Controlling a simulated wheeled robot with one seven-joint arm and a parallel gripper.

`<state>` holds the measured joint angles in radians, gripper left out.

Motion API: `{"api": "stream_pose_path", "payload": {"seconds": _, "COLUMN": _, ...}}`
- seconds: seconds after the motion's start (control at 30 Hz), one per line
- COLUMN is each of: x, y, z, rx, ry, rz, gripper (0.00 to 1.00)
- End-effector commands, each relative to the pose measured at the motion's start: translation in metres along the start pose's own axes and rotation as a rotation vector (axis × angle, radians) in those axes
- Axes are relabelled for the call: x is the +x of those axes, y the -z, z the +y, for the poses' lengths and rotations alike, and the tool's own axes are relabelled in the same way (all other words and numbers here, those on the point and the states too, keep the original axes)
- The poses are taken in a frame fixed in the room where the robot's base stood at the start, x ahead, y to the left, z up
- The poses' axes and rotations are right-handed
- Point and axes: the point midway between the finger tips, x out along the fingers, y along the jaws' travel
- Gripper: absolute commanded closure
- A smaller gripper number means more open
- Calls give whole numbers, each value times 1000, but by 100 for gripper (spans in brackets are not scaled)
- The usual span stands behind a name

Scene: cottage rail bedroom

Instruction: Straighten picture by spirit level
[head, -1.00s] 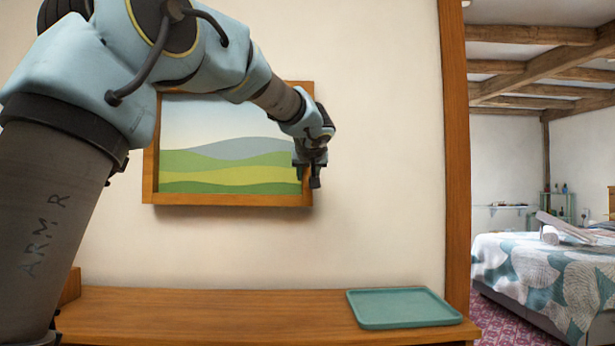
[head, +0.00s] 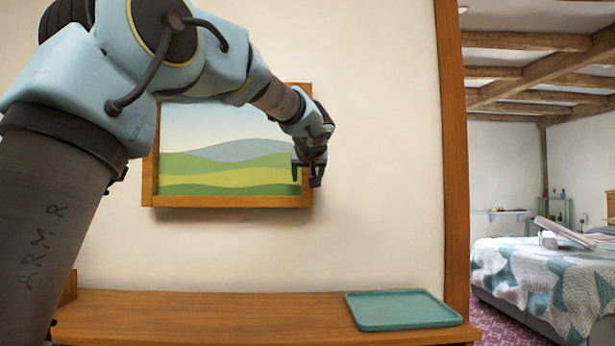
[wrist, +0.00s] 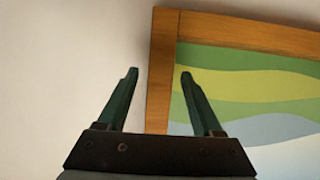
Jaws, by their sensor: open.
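The picture (head: 225,150) is a green hill landscape in a brown wooden frame (head: 220,201). It hangs on the wall and looks close to level. My arm hides its upper left part and most of its top edge. My gripper (head: 305,186) is open and empty at the lower part of the right side rail. In the wrist view the gripper (wrist: 158,75) has one finger over bare wall and the other over the picture, with the frame's side rail (wrist: 160,55) between them. Contact cannot be told. I see no spirit level in either view.
A wooden dresser top (head: 210,305) runs below the picture, mostly bare. An empty teal tray (head: 400,310) lies at its right end. A wooden post (head: 454,150) stands right of the wall. Beyond it is a bed (head: 545,270) with a pale object on it.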

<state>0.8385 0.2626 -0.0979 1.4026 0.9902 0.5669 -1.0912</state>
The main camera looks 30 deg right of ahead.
Motion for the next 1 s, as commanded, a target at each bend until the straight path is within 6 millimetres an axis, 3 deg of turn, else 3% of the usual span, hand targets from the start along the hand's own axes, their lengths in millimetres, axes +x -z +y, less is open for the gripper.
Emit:
{"api": "stream_pose_path", "payload": {"seconds": 0.17, "x": -18, "y": -1, "z": 1, "rx": -2, "ry": -3, "rz": 3, "gripper": 32}}
{"api": "stream_pose_path", "payload": {"seconds": 0.6, "x": -96, "y": -1, "z": 0, "rx": -1, "ry": -2, "rz": 1, "gripper": 32}}
{"api": "stream_pose_path", "payload": {"seconds": 1.0, "x": -108, "y": 0, "z": 0, "rx": 0, "ry": -1, "rz": 0, "gripper": 32}}
